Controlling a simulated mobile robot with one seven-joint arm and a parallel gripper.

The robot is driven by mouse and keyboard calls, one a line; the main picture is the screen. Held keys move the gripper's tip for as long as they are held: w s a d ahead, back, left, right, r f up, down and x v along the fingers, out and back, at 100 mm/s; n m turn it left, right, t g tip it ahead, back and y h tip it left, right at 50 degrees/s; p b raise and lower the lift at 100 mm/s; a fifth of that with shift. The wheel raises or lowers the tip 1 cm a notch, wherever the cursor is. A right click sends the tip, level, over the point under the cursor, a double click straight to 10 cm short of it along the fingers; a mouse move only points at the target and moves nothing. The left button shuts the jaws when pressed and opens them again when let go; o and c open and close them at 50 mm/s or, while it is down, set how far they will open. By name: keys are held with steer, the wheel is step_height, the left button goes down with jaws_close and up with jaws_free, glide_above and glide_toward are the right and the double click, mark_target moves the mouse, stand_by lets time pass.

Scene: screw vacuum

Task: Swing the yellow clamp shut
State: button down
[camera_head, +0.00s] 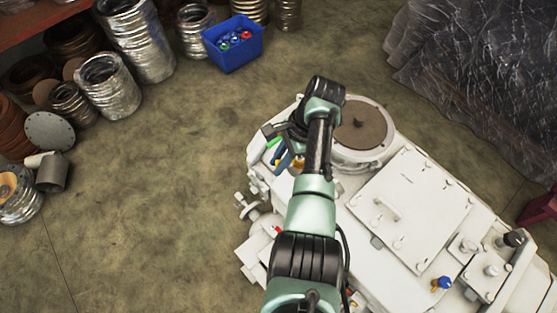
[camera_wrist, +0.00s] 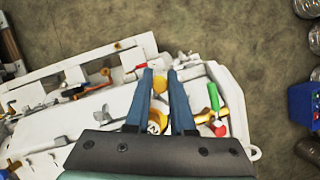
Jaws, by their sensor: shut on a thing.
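A yellow clamp piece (camera_wrist: 159,84) shows between the blue fingers of my gripper (camera_wrist: 160,74) in the wrist view. The fingers are close together on it, with more yellow showing lower between them. In the head view my gripper (camera_head: 281,160) is at the left end of the white machine (camera_head: 395,195). A bit of yellow (camera_head: 299,165) shows beside it there, largely hidden by my arm. The clamp's far end and hinge are hidden, so I cannot tell how far it is swung.
A green handle (camera_wrist: 213,96) and a red knob (camera_wrist: 221,130) are close to the right of my fingers. A round port (camera_head: 362,135) is beside my wrist. A blue bin (camera_head: 233,55) and metal cans (camera_head: 107,85) stand on the floor. Floor left of the machine is clear.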

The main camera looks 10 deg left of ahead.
steer(key=c, duration=0.8)
jaws_free()
steer(key=shift+o, duration=0.2)
steer(key=p+v, duration=0.1)
steer(key=v, duration=1.2)
